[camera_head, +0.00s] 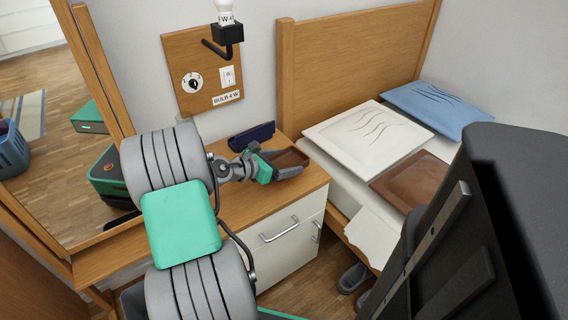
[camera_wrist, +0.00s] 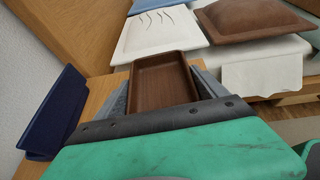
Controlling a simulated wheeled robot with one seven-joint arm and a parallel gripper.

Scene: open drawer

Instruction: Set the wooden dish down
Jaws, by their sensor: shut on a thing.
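The wooden dish (camera_head: 290,158) is a small brown rectangular tray with raised sides. My gripper (camera_head: 277,166) is shut on it, over the wooden dresser top (camera_head: 308,184). In the wrist view the dish (camera_wrist: 160,80) sits between the two grey fingers of my gripper (camera_wrist: 162,88), looking about level. Its near end is hidden behind the dark gripper body. I cannot tell whether the dish's underside touches the dresser top.
A dark blue case (camera_head: 252,135) stands at the back of the dresser, near the wall; it also shows in the wrist view (camera_wrist: 52,112). A white drawer front (camera_head: 290,235) is below. A bed with a white pillow (camera_head: 368,135) is to the right.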

